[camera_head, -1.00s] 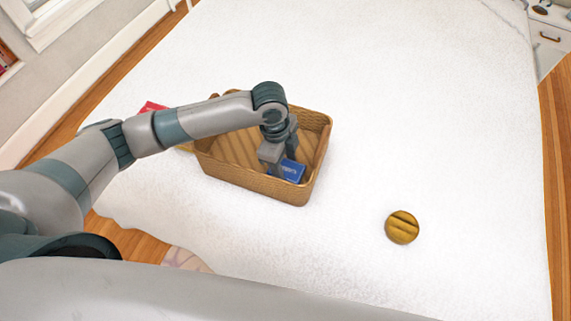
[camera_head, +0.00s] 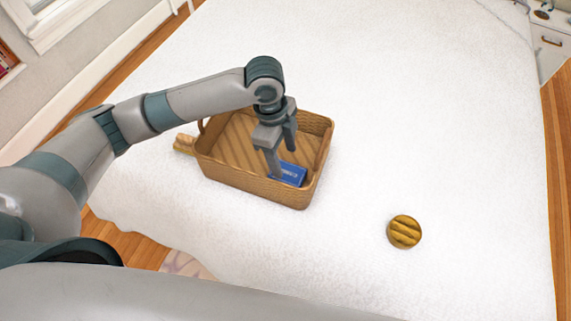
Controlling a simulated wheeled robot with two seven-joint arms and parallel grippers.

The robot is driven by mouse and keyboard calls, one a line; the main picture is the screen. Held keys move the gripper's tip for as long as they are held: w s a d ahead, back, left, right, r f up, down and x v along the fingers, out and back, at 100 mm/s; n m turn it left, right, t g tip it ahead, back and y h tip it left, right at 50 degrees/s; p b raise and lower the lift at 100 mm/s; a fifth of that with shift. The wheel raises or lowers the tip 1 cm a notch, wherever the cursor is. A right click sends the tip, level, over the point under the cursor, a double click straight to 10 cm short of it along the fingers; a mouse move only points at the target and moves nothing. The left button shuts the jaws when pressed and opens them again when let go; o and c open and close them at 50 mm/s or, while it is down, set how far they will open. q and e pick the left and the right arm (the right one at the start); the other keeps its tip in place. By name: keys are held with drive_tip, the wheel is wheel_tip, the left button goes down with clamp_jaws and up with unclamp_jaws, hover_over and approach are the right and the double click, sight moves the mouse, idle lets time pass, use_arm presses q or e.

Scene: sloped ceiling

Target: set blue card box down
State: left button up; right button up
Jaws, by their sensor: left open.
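The blue card box (camera_head: 291,174) lies inside the wicker basket (camera_head: 240,186), near its front right corner. My left gripper (camera_head: 283,162) points down over the basket just above the box. Its fingers are apart, and one finger hides part of the box's left end. I cannot tell whether a fingertip touches the box. My right gripper is not in view.
The basket stands on a wide white bedspread (camera_head: 400,110). A round yellow-brown object (camera_head: 404,232) sits to the right. A tan object (camera_head: 184,144) lies at the basket's left side. The bed's right half is mostly clear.

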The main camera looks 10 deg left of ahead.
use_arm(q)
drive_tip(key=r, duration=0.4)
drive_tip(key=a+r, duration=0.1)
drive_tip(key=shift+r+b, duration=0.3)
drive_tip(key=shift+r, duration=0.1)
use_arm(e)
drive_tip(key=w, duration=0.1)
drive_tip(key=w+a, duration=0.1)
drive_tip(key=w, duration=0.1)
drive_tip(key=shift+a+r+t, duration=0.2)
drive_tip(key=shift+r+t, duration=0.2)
use_arm(q)
drive_tip(key=shift+d, duration=0.1)
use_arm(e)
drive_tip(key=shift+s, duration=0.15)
